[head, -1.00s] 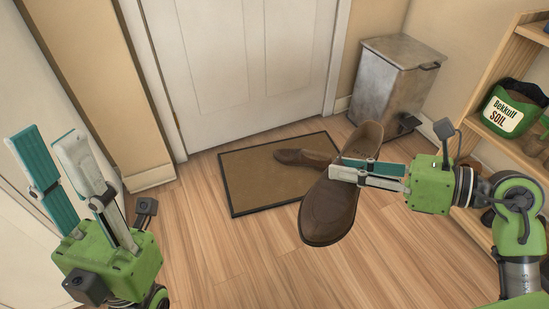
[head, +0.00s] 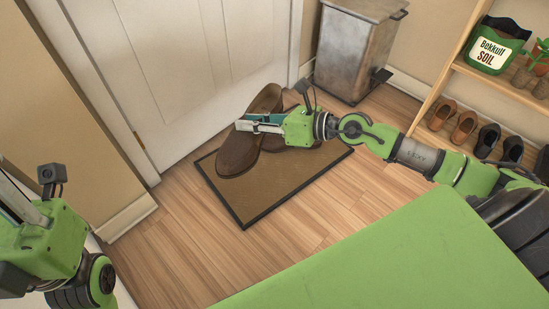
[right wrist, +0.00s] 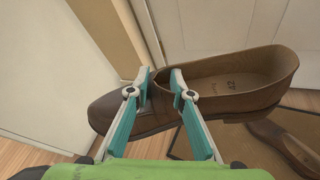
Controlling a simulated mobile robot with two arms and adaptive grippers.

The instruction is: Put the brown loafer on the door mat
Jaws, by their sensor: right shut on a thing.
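My right gripper (head: 243,124) is shut on a brown loafer (head: 236,156), with its fingers across the middle of the shoe. In the right wrist view the gripper (right wrist: 160,85) pinches the loafer (right wrist: 225,82) near the front of its opening, toe to the left. In the head view the held loafer overlaps the left back part of the door mat (head: 268,192); its height above the mat is unclear. A second brown loafer (head: 290,148) lies on the mat, partly hidden by my right gripper. My left gripper (head: 18,205) is at the left edge, its fingertips cut off.
A white door (head: 190,60) stands behind the mat. A metal pedal bin (head: 350,50) is at the back right. A wooden shelf (head: 440,85) on the right holds several shoes and a soil bag (head: 497,48). The mat's front part is bare.

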